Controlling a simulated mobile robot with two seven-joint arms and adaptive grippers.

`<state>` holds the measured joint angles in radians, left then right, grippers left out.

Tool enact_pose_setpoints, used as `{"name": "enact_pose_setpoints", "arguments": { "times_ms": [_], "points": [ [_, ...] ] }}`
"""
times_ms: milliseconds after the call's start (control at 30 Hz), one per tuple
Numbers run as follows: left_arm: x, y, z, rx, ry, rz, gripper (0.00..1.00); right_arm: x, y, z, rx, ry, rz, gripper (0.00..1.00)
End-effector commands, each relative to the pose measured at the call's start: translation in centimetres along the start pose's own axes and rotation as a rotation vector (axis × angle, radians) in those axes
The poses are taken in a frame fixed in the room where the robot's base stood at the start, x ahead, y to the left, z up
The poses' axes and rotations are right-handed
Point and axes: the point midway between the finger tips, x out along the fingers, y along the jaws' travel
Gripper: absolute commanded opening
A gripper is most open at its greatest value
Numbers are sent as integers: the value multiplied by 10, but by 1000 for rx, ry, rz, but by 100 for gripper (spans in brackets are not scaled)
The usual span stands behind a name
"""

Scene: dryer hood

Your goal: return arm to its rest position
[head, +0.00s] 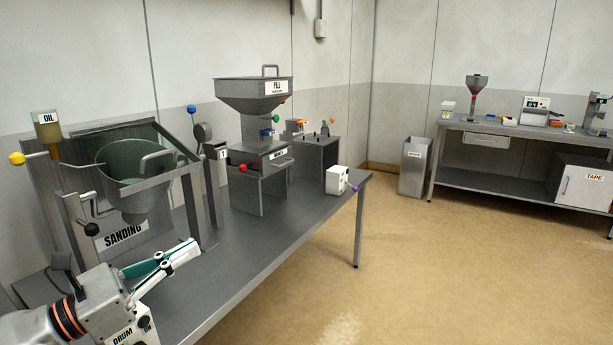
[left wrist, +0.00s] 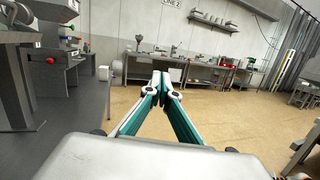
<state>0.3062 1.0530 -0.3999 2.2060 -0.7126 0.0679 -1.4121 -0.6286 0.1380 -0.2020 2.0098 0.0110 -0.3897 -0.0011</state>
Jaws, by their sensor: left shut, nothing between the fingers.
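My left gripper (head: 190,250) shows at the lower left of the head view, with white and teal fingers. It is shut and empty, held over the near part of the grey metal bench (head: 250,250), in front of the sanding machine (head: 122,238). In the left wrist view my left gripper's fingers (left wrist: 161,80) meet at the tips and point toward open floor, with nothing between them. My right gripper is in neither view.
The filling hopper (head: 254,95) and a small white box (head: 337,180) stand farther along the bench. A drum switch box (head: 132,332) is close below my left gripper. A second bench (head: 500,126) and grey bin (head: 413,165) stand at the back. The tan floor (head: 430,270) is clear.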

Motion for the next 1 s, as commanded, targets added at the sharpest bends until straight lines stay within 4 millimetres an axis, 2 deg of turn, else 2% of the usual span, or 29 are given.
{"name": "enact_pose_setpoints", "arguments": {
  "times_ms": [33, 167, 333, 400, 467, 600, 700, 800, 933, 967, 1000],
  "points": [
    [-2, 1, -22, -201, -9, 46, 0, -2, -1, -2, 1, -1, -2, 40],
    [-15, 5, -86, -730, -40, 185, 0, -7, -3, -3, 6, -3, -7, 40],
    [-53, -8, -185, -1407, -118, 415, 0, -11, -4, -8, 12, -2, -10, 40],
    [-74, -22, -227, -1670, -168, 526, 0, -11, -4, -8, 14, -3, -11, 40],
    [-93, -36, -261, -1875, -220, 621, 0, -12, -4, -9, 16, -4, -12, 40],
    [-141, -83, -331, -2296, -374, 852, 0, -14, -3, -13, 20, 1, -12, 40],
    [-172, -119, -368, -2526, -502, 1005, 0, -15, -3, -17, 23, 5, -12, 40],
    [-196, -150, -393, -2684, -621, 1130, 0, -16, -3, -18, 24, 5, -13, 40],
    [-215, -175, -410, -2795, -727, 1228, 0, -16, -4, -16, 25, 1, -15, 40],
    [-217, -179, -412, 2779, 733, -1227, 0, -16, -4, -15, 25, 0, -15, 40],
    [-219, -182, -414, 2758, 738, -1224, 0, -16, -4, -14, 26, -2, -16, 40]
  ]
}}
